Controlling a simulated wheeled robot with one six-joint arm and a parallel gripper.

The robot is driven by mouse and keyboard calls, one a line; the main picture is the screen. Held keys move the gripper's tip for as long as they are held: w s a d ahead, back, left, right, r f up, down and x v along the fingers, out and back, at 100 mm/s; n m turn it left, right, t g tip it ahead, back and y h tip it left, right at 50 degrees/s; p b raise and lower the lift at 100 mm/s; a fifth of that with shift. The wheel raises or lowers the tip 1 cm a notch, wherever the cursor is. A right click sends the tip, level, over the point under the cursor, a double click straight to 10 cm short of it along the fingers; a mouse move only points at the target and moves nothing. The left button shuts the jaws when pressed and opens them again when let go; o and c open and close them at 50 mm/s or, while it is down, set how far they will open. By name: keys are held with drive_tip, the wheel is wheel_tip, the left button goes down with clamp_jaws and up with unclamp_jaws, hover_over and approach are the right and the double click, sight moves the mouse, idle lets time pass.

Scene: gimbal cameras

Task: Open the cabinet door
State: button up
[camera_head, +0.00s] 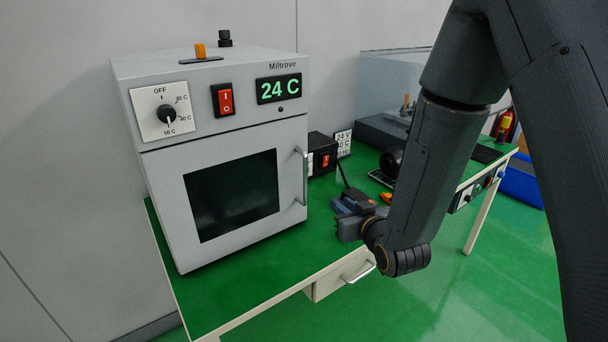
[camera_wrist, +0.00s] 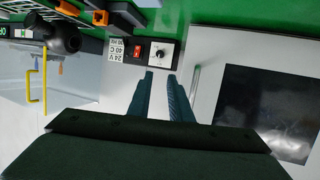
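The cabinet is a white box (camera_head: 130,95) on the green-topped table, with a dial, a red switch and a green "24 C" display above its door. The door (camera_head: 170,210) looks closed and has a dark window (camera_head: 232,195). Its upright metal handle (camera_head: 303,178) is on the door's right edge. My gripper (camera_head: 342,217) is to the right of the handle and a little lower in the head view. In the wrist view my gripper (camera_wrist: 161,75) is open and empty between its fingers. The handle (camera_wrist: 195,80) shows just right of the right finger, outside the gap.
A black power box (camera_head: 322,155) with a red switch stands right of the cabinet. A drawer (camera_head: 343,277) is under the table edge. The floor in front (camera_head: 470,300) is clear.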

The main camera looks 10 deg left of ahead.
sight(306, 182)
drive_tip(key=s+a+r+n+t+y+p, duration=0.1)
drive_tip(key=s+a+r+y, duration=0.25)
drive_tip(key=a, duration=0.25)
drive_tip(key=shift+t, duration=0.3)
drive_tip(key=p+x, duration=0.2)
drive_tip(key=x, duration=0.6)
drive_tip(key=shift+w+a+r+p, duration=0.1)
drive_tip(key=shift+w+r+p, duration=0.05)
drive_tip(key=shift+w+p, duration=0.15)
clamp_jaws()
